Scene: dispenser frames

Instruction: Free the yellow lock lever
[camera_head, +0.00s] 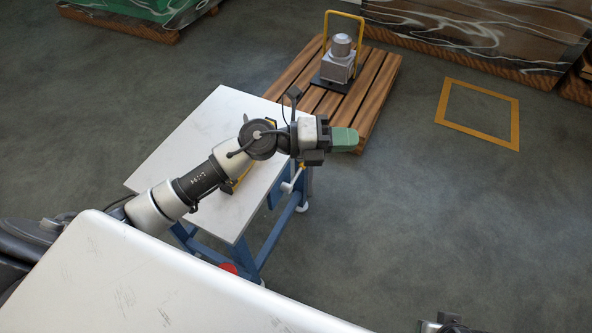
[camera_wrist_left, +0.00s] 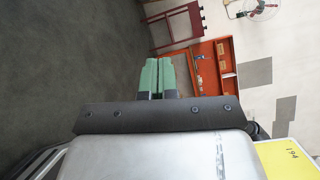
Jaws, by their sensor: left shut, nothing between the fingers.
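My left gripper (camera_head: 343,139) reaches out past the right edge of the white-topped table (camera_head: 222,110). Its green fingers (camera_wrist_left: 158,75) are together with nothing between them. Small yellow parts (camera_head: 240,177) show on the tabletop, mostly hidden behind my left arm; I cannot tell whether they are the lock lever. A pale rod with a small yellow tip (camera_head: 302,166) shows at the table's right side, below my wrist and apart from the fingertips. No lever is clear in the left wrist view.
A wooden pallet (camera_head: 378,75) behind the table carries a grey machine (camera_head: 338,62) with a yellow hoop. A yellow floor outline (camera_head: 512,125) lies at right. A red object (camera_head: 228,268) sits under the table. The wrist view shows an orange cabinet (camera_wrist_left: 228,48).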

